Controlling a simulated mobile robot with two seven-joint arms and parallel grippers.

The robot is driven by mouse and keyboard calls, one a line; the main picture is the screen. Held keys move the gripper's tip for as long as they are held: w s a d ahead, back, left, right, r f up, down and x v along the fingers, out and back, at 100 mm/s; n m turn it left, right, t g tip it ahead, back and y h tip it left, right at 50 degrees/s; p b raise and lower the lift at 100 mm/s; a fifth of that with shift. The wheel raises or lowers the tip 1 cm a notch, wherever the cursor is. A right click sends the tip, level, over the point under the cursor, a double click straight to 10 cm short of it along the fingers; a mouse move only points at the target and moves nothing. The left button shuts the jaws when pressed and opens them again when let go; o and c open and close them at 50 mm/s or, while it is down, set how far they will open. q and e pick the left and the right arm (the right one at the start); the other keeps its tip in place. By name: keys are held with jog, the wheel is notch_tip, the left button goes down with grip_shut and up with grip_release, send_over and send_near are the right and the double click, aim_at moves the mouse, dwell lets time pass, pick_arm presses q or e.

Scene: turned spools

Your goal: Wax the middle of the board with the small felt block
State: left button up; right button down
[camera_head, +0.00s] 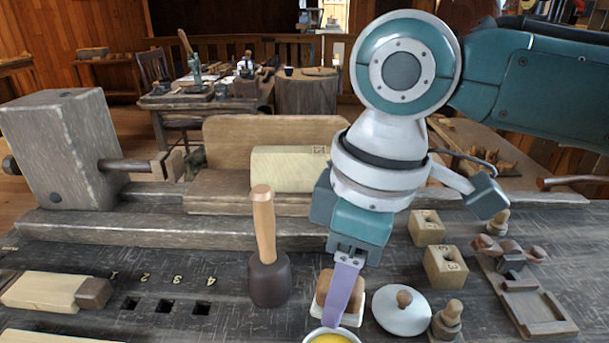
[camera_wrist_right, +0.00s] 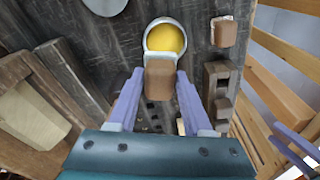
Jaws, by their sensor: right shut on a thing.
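My right gripper (camera_head: 340,305) is shut on a small brown block with a pale base (camera_head: 323,311), which appears to be the felt block. In the right wrist view the block (camera_wrist_right: 160,80) sits between the purple fingers, beside or over the edge of a round tin of yellow wax (camera_head: 333,339); I cannot tell if they touch. The yellow wax (camera_wrist_right: 168,38) shows past it. Pale wood pieces at the left, one with a brown end (camera_head: 40,292) and one cut off below (camera_head: 35,337), may include the board. My left gripper (camera_wrist_right: 290,145) shows partly at the right wrist view's edge.
A dark mallet (camera_head: 268,278) stands left of the tin. A pale round lid with a knob (camera_head: 402,312), a turned spool (camera_head: 447,320) and drilled wooden blocks (camera_head: 445,267) stand right of it. Numbered holes (camera_head: 165,306) lie left. A brown block (camera_wrist_right: 223,31) is near the bench edge.

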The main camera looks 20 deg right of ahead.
jog(key=f, duration=0.2)
jog(key=f+n, duration=0.1)
jog(key=shift+s+a+f+b, duration=0.15)
jog(key=shift+s+a+b, duration=0.1)
jog(key=shift+s+b, duration=0.1)
notch_tip(320, 180, down, 6)
jog(key=b, duration=0.7)
jog(key=shift+b, duration=0.3)
jog(key=shift+r, duration=0.2)
jog(key=shift+f, duration=0.5)
dwell(1.3)
jog(key=shift+d+f, duration=0.15)
dwell(0.7)
jog(key=shift+p, duration=0.3)
